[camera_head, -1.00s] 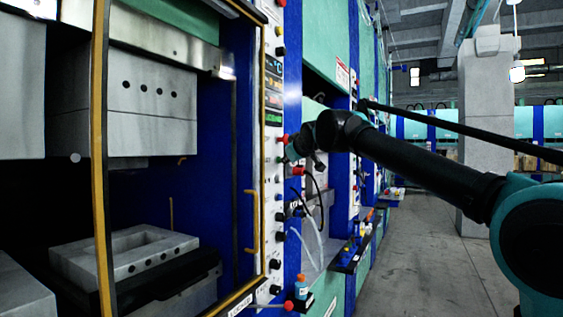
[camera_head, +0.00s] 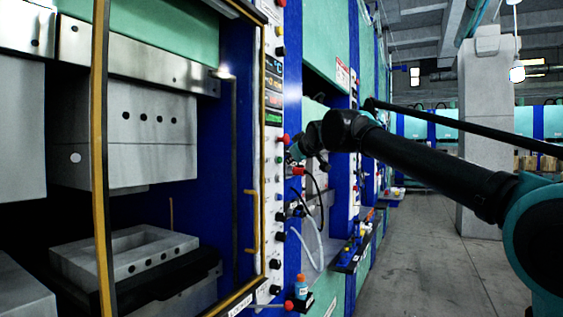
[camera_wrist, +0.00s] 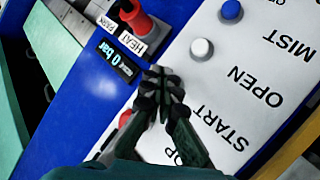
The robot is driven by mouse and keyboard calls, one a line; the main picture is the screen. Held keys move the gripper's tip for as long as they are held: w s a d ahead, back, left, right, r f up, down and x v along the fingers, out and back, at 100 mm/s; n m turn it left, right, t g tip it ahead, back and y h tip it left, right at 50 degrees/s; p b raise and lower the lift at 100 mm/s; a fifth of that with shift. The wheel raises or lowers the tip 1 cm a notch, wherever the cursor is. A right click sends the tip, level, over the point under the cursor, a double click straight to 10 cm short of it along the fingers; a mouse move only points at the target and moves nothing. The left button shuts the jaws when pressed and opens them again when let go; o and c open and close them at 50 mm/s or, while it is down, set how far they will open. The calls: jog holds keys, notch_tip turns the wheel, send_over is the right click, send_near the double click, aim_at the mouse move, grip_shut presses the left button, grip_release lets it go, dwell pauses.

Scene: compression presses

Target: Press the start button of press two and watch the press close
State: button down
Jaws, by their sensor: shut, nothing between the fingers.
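In the wrist view, my gripper (camera_wrist: 163,75) is shut and empty, its fingertips at the white control panel (camera_wrist: 185,80), level with the START label (camera_wrist: 220,128). The fingers hide the start button; whether they touch it cannot be told. A white button (camera_wrist: 201,48) beside OPEN and a blue button (camera_wrist: 231,9) beside MIST show above. Press two's number is not readable.
A red knob (camera_wrist: 138,20) and a display reading 0 bar (camera_wrist: 115,60) sit close to the fingers. A yellow-edged frame (camera_head: 101,150) borders the press opening. Hoses (camera_head: 318,240) and a small bottle (camera_head: 301,287) are below my gripper. The aisle floor (camera_head: 410,270) is clear.

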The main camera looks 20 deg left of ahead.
jog(key=shift+d, duration=0.1)
jog(key=shift+s+d, duration=0.2)
jog(key=shift+d, duration=2.2)
jog(key=d+f+m+g+h, duration=0.2)
jog(key=d+f+m+h, duration=0.45)
jog(key=d+f, duration=2.4)
jog(key=s+d+f+m+g+h, duration=0.1)
jog(key=s+d+f+m, duration=0.1)
jog(key=s+d+f, duration=0.4)
jog(key=s+d+f+m+g+h, duration=0.1)
jog(key=s+d+f, duration=0.5)
jog(key=s+f, duration=0.6)
jog(key=s+d+f+m+g+h, duration=0.1)
jog(key=s+d+f+m+g, duration=0.1)
jog(key=s+d+f+m, duration=0.2)
jog(key=s+d+f, duration=0.3)
jog(key=s+f, duration=0.2)
jog(key=f, duration=0.2)
jog(key=shift+s+f+g, duration=0.2)
jog(key=shift+g, duration=0.1)
jog(key=shift+a+m, duration=0.2)
jog(key=shift+m, duration=0.05)
